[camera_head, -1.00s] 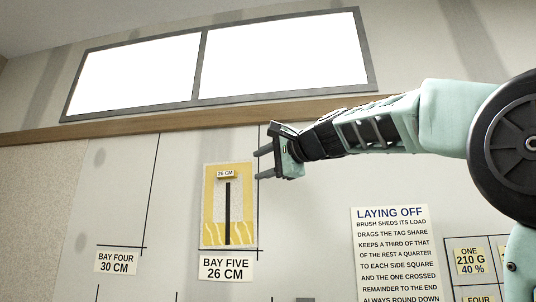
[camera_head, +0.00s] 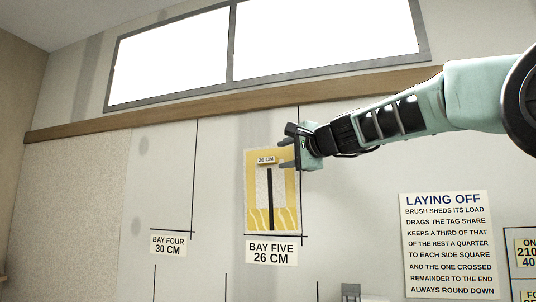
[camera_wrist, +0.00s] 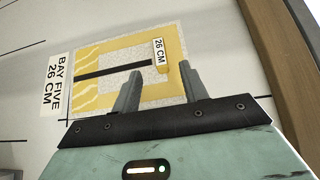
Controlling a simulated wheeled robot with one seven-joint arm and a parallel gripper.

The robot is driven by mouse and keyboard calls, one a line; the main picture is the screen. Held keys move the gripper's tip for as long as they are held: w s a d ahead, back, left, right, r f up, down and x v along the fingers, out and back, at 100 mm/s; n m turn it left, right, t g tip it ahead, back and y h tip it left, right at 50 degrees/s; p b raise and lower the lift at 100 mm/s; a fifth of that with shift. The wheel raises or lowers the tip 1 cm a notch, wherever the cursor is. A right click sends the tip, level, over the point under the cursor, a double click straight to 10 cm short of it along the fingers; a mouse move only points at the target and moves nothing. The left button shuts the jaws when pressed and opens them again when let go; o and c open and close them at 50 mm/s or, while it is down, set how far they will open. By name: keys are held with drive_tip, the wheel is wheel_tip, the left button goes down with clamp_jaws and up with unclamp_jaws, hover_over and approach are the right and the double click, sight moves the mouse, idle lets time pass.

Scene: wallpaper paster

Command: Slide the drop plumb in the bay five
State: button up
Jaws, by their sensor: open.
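The bay five panel (camera_head: 287,190) is a yellow-bordered, speckled sheet on the wall. A vertical black strip (camera_head: 270,200) runs down its middle. My gripper (camera_head: 283,154) is open and empty, just right of the tag, overlapping the panel's right border. In the wrist view the tagged block (camera_wrist: 158,52) appears between and just beyond the two fingertips (camera_wrist: 160,68). I cannot tell whether they touch it.
The "BAY FIVE 26 CM" label (camera_head: 271,253) is below the panel. The "BAY FOUR 30 CM" label (camera_head: 168,244) is to its left. A wooden rail (camera_head: 200,109) crosses the wall above. A "LAYING OFF" sign (camera_head: 449,245) hangs to the right.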

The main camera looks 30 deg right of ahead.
sight(268, 159)
drive_tip(key=w+p, duration=0.1)
drive_tip(key=w, duration=0.7)
drive_tip(key=shift+w+a+f+p, duration=0.1)
drive_tip(key=shift+w+f+p, duration=0.05)
drive_tip(key=shift+w+p, duration=0.25)
drive_tip(key=shift+s, duration=0.1)
clamp_jaws()
